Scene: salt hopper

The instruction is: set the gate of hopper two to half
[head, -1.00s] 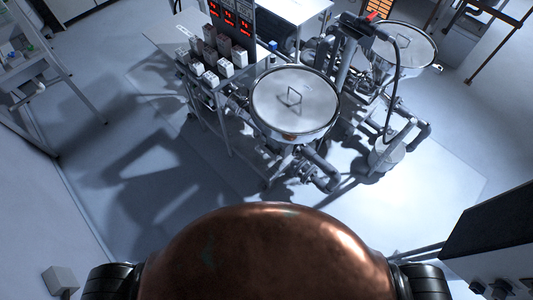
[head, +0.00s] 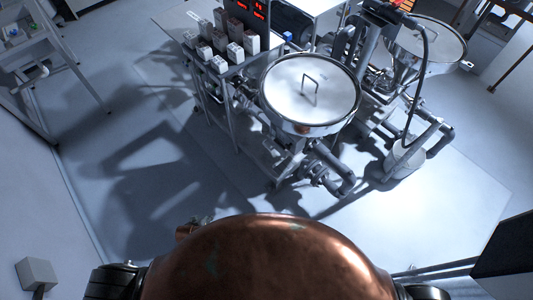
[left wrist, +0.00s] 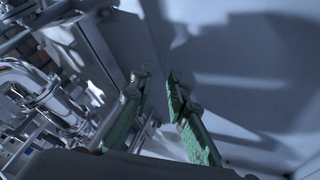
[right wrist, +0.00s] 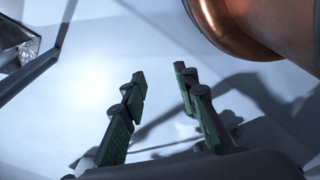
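Two round, lidded steel hoppers stand in the head view: a near one (head: 310,92) with a wire handle on its lid, and a far one (head: 428,45) at upper right. I cannot tell which is hopper two, and no gate is clearly visible. Pipes (head: 325,168) and fittings hang below the near hopper. My left gripper (left wrist: 154,82) is open and empty, with green fingers apart; steel pipework (left wrist: 35,85) shows to its left. My right gripper (right wrist: 160,76) is open and empty over pale floor.
A bench (head: 240,72) with several small white and dark boxes (head: 222,42) and a red-digit display (head: 255,10) stands left of the near hopper. A shelf rack (head: 60,65) is at far left. The floor in front is clear.

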